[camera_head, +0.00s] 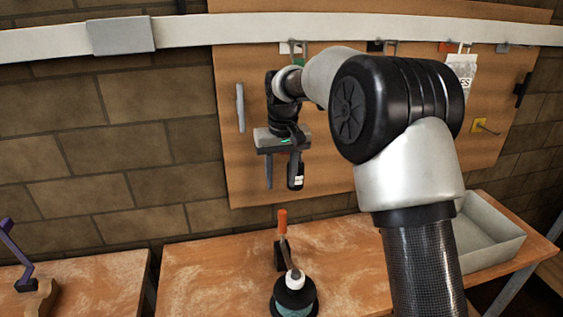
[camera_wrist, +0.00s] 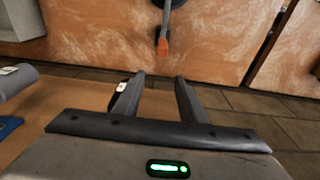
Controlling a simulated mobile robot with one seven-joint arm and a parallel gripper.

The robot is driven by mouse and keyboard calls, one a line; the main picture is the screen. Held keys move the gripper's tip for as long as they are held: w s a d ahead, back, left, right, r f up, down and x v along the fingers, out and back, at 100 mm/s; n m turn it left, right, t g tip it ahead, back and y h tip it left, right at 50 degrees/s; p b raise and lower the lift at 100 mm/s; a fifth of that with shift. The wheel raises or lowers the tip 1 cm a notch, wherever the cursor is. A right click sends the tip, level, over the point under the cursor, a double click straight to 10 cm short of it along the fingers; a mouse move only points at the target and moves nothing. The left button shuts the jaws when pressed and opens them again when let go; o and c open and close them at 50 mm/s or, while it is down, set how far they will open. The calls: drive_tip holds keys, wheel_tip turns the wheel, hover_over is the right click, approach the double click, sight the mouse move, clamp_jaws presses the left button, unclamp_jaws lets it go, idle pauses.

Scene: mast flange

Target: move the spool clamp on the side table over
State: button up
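The spool clamp (camera_head: 284,258) stands on the wooden table, with an upright orange handle, a metal lever and a dark body. A spool with a white top and teal sides (camera_head: 294,297) is at its front, cut off by the picture's lower edge. In the wrist view the orange handle (camera_wrist: 162,47) shows ahead of the fingertips. My gripper (camera_head: 281,186) hangs above and behind the clamp, near the pegboard, fingers down. In the wrist view my gripper (camera_wrist: 160,77) is open, with nothing between its fingers and apart from the handle.
A grey tray (camera_head: 488,232) stands at the table's right. A second wooden table (camera_head: 95,285) is at the left across a gap, bearing a purple item (camera_head: 12,250) and a wooden piece (camera_head: 38,298). The brown wall board (camera_head: 340,185) holds hanging items. The table left of the clamp is clear.

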drive_tip(key=r, duration=0.6)
drive_tip(key=shift+s+d, duration=0.1)
drive_tip(key=shift+s, duration=0.25)
